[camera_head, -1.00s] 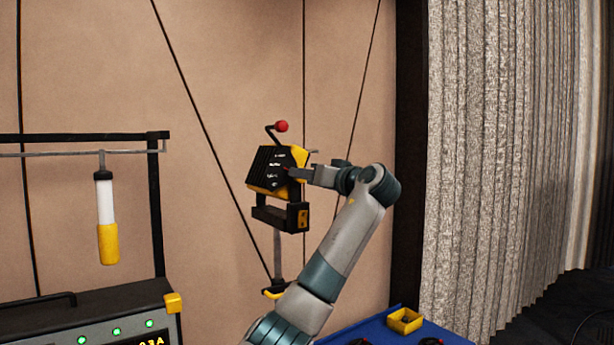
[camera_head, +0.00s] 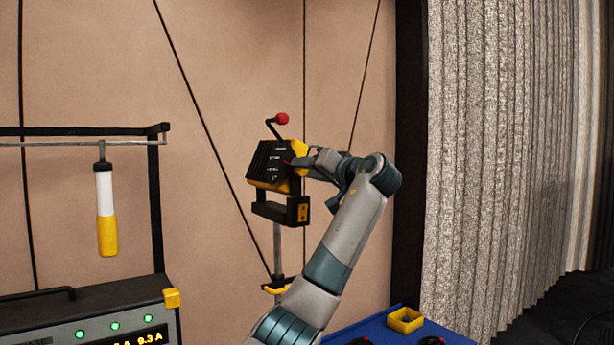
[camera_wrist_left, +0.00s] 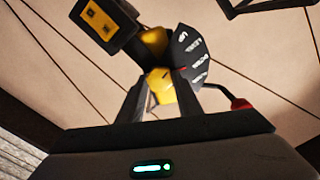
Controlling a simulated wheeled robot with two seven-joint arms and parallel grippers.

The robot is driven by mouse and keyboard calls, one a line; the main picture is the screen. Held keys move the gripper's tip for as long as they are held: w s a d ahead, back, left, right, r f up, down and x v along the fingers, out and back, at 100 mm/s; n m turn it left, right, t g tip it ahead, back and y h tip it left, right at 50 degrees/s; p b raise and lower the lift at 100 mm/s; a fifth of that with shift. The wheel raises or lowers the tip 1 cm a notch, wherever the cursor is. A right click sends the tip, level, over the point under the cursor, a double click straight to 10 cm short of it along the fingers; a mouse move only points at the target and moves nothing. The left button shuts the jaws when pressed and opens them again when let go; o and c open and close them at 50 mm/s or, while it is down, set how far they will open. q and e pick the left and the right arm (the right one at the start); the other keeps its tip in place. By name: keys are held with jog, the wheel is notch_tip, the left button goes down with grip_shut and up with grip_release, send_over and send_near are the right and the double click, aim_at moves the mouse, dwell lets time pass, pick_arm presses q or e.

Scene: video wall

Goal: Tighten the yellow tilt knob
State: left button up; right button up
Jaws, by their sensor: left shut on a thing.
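The yellow tilt knob (camera_wrist_left: 160,82) shows in the left wrist view between my left gripper's two dark fingers, which are shut on it. A dark fan-shaped dial (camera_wrist_left: 187,55) with white lettering sits just behind the knob; it includes "UP" and "LEVEL". In the head view my left gripper (camera_head: 298,163) reaches from the right to the side of the black and yellow unit (camera_head: 268,165) on a stand. The knob cannot be told apart there. A crank with a red ball (camera_head: 282,118) rises above the unit. My right gripper is not in view.
A black bracket (camera_head: 280,210) hangs under the unit, above a grey post (camera_head: 277,250). At left a white and yellow cylinder (camera_head: 106,210) hangs from a rail above a control box (camera_head: 95,310). A blue surface (camera_head: 385,325) with a yellow bin (camera_head: 405,320) lies at lower right.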

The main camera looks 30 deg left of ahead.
pick_arm(q)
jog(key=m+b, duration=0.5)
jog(key=m, duration=1)
jog(key=shift+f+m+b, duration=0.15)
jog(key=shift+m+b, duration=0.15)
jog(key=m+b, duration=0.1)
jog(key=m, duration=0.3)
jog(key=shift+m, duration=0.4)
jog(key=o, duration=1)
jog(key=shift+o, duration=0.2)
jog(key=shift+d, duration=0.1)
